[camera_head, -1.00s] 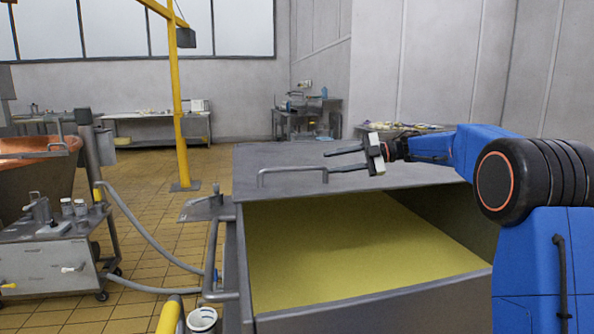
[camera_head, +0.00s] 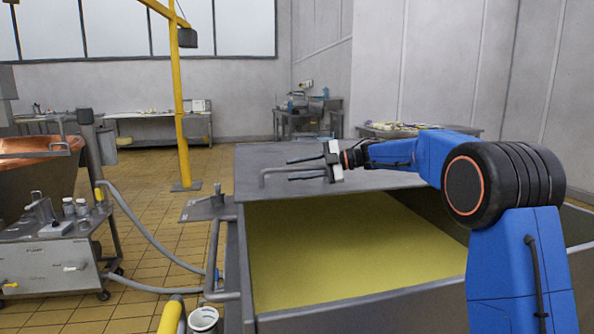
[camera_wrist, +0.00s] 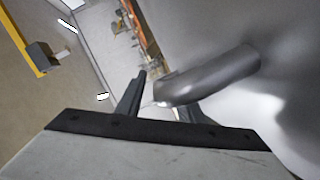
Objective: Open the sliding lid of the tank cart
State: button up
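The tank cart (camera_head: 375,310) has a grey metal lid (camera_head: 365,182) that covers its far part. The near part is uncovered and shows a yellow-green surface (camera_head: 345,250). The lid's bar handle (camera_head: 268,175) stands up near the lid's front left edge. My gripper (camera_head: 289,170) is open and points left, with its two fingers above and below the bar in the head view. The handle (camera_wrist: 215,78) also shows in the wrist view, close to the fingers. I cannot tell whether the fingers touch it.
A yellow post (camera_head: 181,120) stands behind the cart at left. A steel trolley (camera_head: 55,255) and a copper vat (camera_head: 35,165) are at the left, with a grey hose (camera_head: 150,240) running toward the cart. A white bucket (camera_head: 203,320) is at the cart's near left.

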grip_shut()
jog(key=shift+w+a, duration=0.2)
jog(key=shift+w, duration=0.6)
jog(key=shift+w+a, duration=0.25)
jog(key=shift+w, duration=0.55)
jog(key=shift+w+a, duration=0.2)
jog(key=shift+w, duration=0.6)
grip_release()
jog(key=v, duration=1.7)
jog(key=shift+d, duration=0.15)
